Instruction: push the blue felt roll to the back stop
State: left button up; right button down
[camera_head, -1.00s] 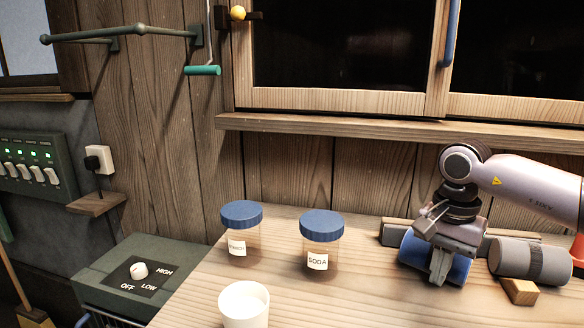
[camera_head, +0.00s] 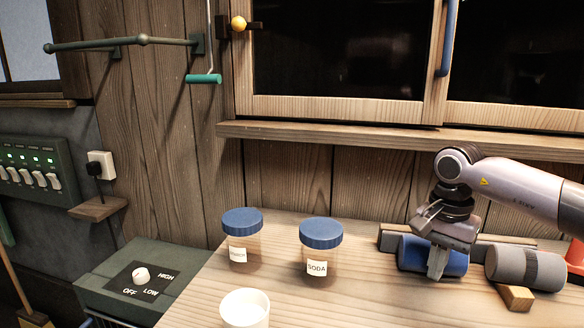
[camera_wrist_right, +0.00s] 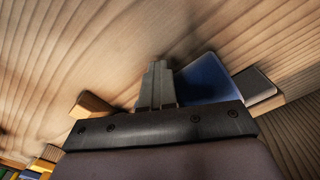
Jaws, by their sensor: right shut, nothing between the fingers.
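The blue felt roll (camera_head: 455,264) lies on its side on the wooden bench at the right. Directly behind it runs the long low back stop (camera_head: 389,238); the roll looks close against it, but my gripper hides part of the edge. My right gripper (camera_head: 436,270) is shut and empty, pointing down at the front of the roll, apparently touching it. In the right wrist view the shut fingers (camera_wrist_right: 158,78) are beside the blue roll (camera_wrist_right: 208,82), with the end of the stop (camera_wrist_right: 256,92) beyond it. My left gripper is not in view.
A grey roll with a dark band (camera_head: 525,267) lies just right of the blue roll, with a small wooden block (camera_head: 515,298) in front. Two blue-lidded jars (camera_head: 321,250) (camera_head: 242,240) and a white cup (camera_head: 245,309) stand left. The bench between jars and roll is clear.

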jog(key=shift+a+f, duration=0.15)
jog(key=shift+a, duration=0.05)
jog(key=shift+s+a, duration=0.2)
jog(key=shift+s+a+r, duration=0.1)
jog(key=shift+s+r, duration=0.15)
jog(key=shift+s, duration=0.5)
jog(key=shift+s+a+r, duration=0.1)
jog(key=shift+s+r, duration=0.1)
jog(key=shift+s, duration=0.5)
notch_tip(320, 180, up, 7)
jog(key=s+p, duration=0.3)
jog(key=p, duration=0.1)
jog(key=shift+a+p, duration=0.3)
jog(key=shift+a, duration=0.1)
